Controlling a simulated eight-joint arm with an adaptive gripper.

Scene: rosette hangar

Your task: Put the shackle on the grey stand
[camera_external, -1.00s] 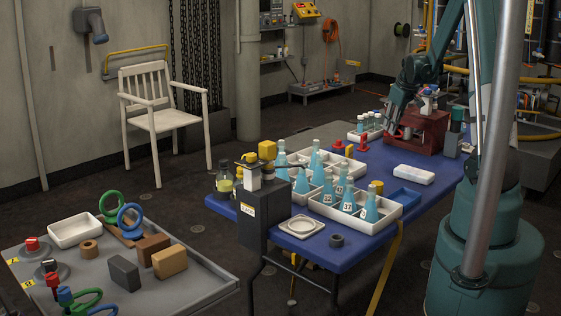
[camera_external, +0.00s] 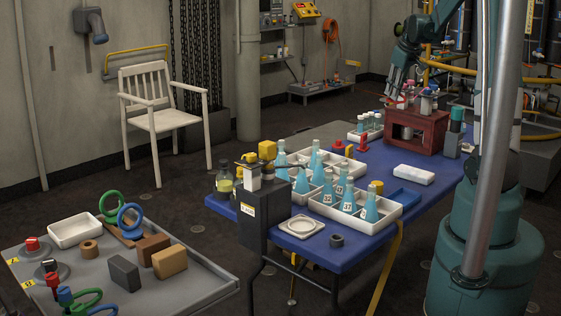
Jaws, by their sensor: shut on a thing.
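My gripper (camera_external: 397,97) is above the left end of the dark red rack (camera_external: 431,127) at the far end of the blue table. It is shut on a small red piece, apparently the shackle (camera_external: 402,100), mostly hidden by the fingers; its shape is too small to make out. A grey block-like stand (camera_external: 450,147) stands just right of the rack, with a teal-topped item (camera_external: 457,121) at it. I cannot tell for sure that this is the grey stand. The gripper is to its left and higher.
Small capped bottles (camera_external: 427,102) stand on the rack. White trays with blue flasks (camera_external: 368,205) and a white box (camera_external: 413,175) are nearer. Blue tabletop (camera_external: 385,158) is clear before the rack.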

